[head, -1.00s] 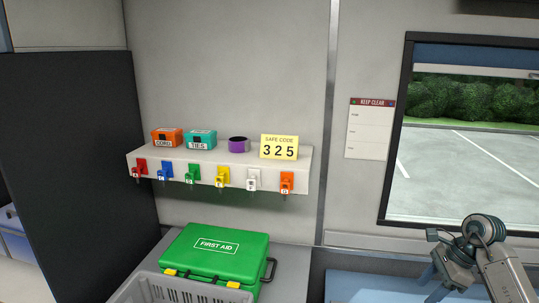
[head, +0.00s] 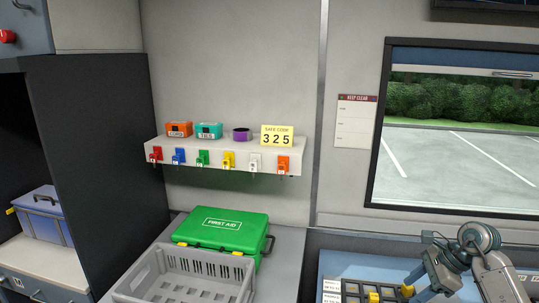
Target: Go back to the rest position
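My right arm comes in at the lower right of the head view. Its gripper (head: 418,279) points down and left over the blue desk, near a panel with dark and yellow parts. The fingers are too small and overlapped to tell whether they are open or shut, and I see nothing clearly held. My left gripper is out of view.
A grey crate (head: 185,264) stands in front of a green first aid case (head: 222,231). Above, a wall shelf (head: 215,155) carries small boxes, a purple roll and hanging coloured keys. A blue toolbox (head: 42,217) sits at left. The blue desk (head: 350,262) holds a panel (head: 335,291).

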